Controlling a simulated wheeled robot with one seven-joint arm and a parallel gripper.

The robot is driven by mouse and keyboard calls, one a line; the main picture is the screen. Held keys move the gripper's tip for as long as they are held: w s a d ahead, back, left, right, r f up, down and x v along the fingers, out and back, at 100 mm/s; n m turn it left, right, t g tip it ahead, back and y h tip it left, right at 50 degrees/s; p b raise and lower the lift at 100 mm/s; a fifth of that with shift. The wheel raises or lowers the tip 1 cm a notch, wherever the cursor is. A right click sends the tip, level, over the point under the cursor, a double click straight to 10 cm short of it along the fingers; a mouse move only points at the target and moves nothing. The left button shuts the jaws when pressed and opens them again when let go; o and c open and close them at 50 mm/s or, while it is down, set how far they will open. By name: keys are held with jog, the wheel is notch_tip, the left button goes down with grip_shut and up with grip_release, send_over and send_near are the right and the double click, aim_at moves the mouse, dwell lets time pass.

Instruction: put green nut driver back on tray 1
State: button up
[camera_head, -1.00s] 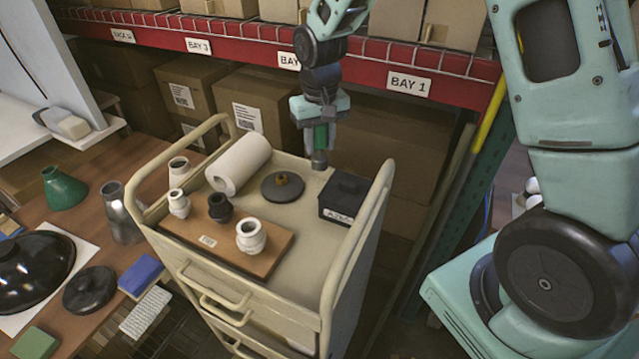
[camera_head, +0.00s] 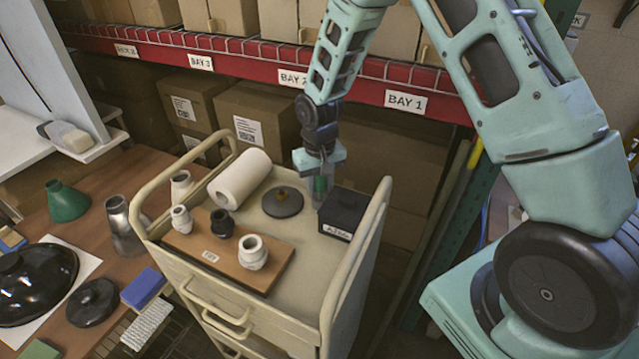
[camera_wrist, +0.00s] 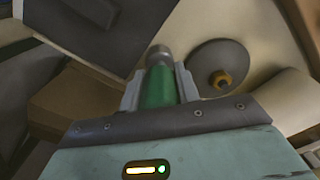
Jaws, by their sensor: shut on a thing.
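My gripper (camera_head: 321,174) is shut on the green nut driver (camera_head: 320,185) and holds it upright over the back of the cart's top tray (camera_head: 306,268). The wrist view shows the driver's green handle (camera_wrist: 158,88) between the two fingers and its metal socket end (camera_wrist: 158,55) pointing away from the wrist. The driver is between a dark round disc (camera_head: 282,202) and a black box (camera_head: 344,211). I cannot tell whether its lower end touches the tray. No label reading "tray 1" is legible.
The cart's raised handles (camera_head: 375,225) edge both sides. The red shelf beam (camera_head: 350,82) runs behind. Bare tray lies right of the board.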

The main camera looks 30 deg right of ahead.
jog(key=o, duration=0.8)
notch_tip(320, 180, up, 12)
jog(key=shift+f+b, duration=0.1)
jog(key=shift+b, duration=1.15)
jog(key=s+a+r+n, duration=0.4)
jog(key=s+a, duration=0.8)
jog(key=s, duration=0.1)
jog(key=s+n, duration=0.1)
jog(key=s, duration=0.4)
jog(key=s+a+n, duration=0.1)
jog(key=s+n, duration=0.1)
jog(key=s, duration=0.3)
jog(key=s+a+n, duration=0.1)
jog(key=s, duration=0.4)
jog(key=shift+s+a+r+n+y, duration=0.2)
jog(key=shift+s+n+y, duration=0.1)
jog(key=shift+n, duration=0.1)
